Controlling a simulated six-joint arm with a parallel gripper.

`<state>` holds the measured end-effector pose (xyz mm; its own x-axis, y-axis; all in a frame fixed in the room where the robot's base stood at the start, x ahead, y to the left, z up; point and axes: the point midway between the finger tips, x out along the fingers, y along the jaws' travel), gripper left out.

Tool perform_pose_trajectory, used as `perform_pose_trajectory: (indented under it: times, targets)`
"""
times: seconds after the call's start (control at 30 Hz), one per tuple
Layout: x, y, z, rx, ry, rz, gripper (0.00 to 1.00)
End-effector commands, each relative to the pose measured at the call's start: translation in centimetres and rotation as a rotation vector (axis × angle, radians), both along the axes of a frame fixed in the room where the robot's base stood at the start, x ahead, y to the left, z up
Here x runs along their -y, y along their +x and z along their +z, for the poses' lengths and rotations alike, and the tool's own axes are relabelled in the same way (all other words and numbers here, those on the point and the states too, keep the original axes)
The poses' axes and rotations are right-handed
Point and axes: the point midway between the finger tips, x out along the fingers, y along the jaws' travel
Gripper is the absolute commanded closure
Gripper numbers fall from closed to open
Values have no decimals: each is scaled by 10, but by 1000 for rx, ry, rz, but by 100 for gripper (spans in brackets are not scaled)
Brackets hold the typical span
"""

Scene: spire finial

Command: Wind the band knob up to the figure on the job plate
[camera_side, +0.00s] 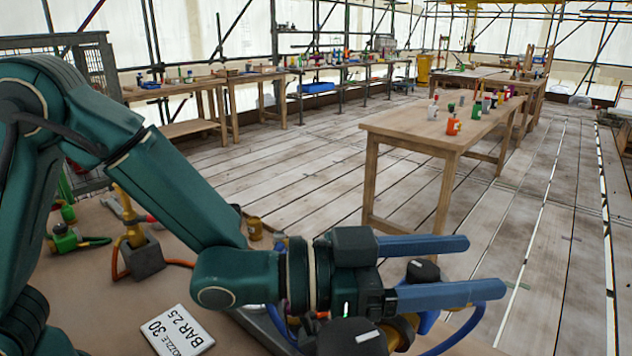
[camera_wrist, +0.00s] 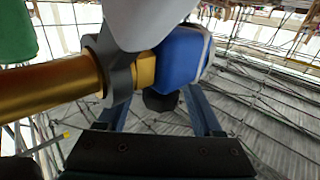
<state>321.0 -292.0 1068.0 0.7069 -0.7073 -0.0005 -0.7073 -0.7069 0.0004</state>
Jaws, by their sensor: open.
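The job plate (camera_side: 178,330) is a white card lying on the brown bench at the lower left of the side view; it reads "NOZZLE 30" and "BAR 2.5". My gripper (camera_side: 487,267) points right with its two blue fingers wide apart and nothing clamped between them. A dark rounded knob-like part (camera_side: 422,270) shows between the fingers in the side view. In the wrist view a dark part (camera_wrist: 162,101) shows between the fingers, below a blue block (camera_wrist: 182,58). I cannot tell which part is the band knob, and no scale figure is readable.
A gold tube (camera_wrist: 50,88) in a grey clamp (camera_wrist: 115,70) crosses the wrist view close to my gripper. A brass fitting on a grey block (camera_side: 143,258) and a green fitting (camera_side: 66,238) stand on the bench. A wooden table (camera_side: 410,128) with bottles stands beyond on the plank floor.

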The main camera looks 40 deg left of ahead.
Motion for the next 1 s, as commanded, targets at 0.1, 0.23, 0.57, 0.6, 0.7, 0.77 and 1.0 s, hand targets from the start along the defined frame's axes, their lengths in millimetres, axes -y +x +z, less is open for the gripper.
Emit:
perform_pose_trajectory:
  times: [0.1, 0.23, 0.57, 0.6, 0.7, 0.77, 1.0]
  targets:
    - [0, 0, 0, 0, 0, 0, 32]
    - [0, 0, 0, 0, 0, 0, 78]
    - [1, -1, 0, 0, -3, 32, 100]
    - [1, 0, 1, 1, -5, 48, 100]
    - [0, 0, 1, 1, -5, 87, 100]
    - [-1, 1, 1, 1, -4, 108, 100]
    - [-3, 2, 1, 3, -1, 138, 100]
